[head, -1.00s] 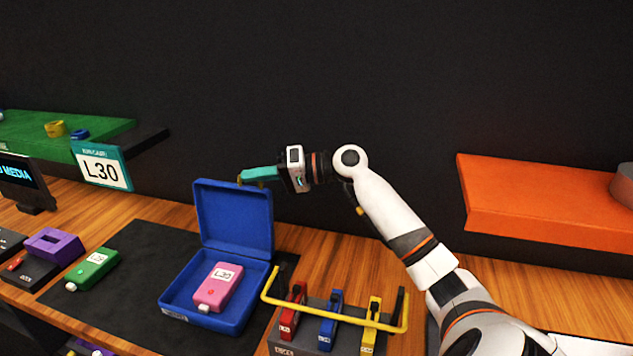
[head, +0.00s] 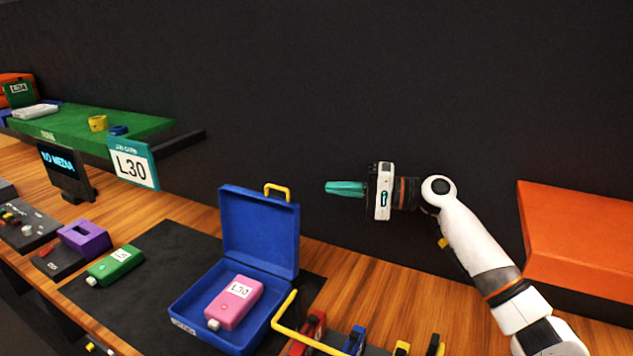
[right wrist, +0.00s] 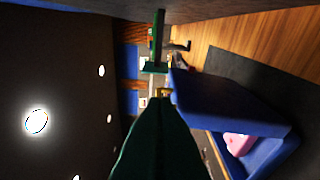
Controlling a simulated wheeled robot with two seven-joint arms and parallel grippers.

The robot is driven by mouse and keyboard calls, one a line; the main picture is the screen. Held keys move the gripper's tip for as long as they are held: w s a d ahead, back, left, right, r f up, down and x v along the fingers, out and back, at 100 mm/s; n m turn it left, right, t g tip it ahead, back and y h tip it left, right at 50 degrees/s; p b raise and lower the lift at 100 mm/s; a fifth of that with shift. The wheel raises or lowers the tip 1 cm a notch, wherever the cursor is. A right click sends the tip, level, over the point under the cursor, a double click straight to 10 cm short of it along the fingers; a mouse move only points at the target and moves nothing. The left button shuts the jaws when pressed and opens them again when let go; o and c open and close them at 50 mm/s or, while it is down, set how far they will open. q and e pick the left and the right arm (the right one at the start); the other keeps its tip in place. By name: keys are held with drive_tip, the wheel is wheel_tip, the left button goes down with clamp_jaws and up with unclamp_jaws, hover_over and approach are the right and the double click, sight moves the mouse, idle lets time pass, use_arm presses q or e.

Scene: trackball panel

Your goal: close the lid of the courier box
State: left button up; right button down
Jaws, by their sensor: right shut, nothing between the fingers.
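The blue courier box (head: 207,334) stands on the dark mat with its lid (head: 258,232) raised upright at the back. A yellow handle (head: 278,189) sits on the lid's top edge. A pink device (head: 236,300) labelled L30 lies inside the box. My right gripper (head: 328,188), with teal fingers, is shut and empty, to the right of the lid's top and apart from it in the head view. The right wrist view shows the raised lid (right wrist: 225,105) beside the fingers and part of the pink device (right wrist: 238,143). My left gripper is not in view.
A yellow bar (head: 287,312) and a rack of coloured pieces (head: 355,338) stand right of the box. A green device (head: 115,265) and a purple block (head: 85,238) lie to the left. An orange shelf (head: 580,235) juts out at right.

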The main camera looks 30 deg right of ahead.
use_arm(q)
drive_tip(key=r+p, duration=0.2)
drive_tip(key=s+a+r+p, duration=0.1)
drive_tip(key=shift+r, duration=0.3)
use_arm(e)
drive_tip(key=x, duration=0.9)
drive_tip(key=shift+a, duration=0.45)
use_arm(q)
drive_tip(key=shift+p, duration=0.3)
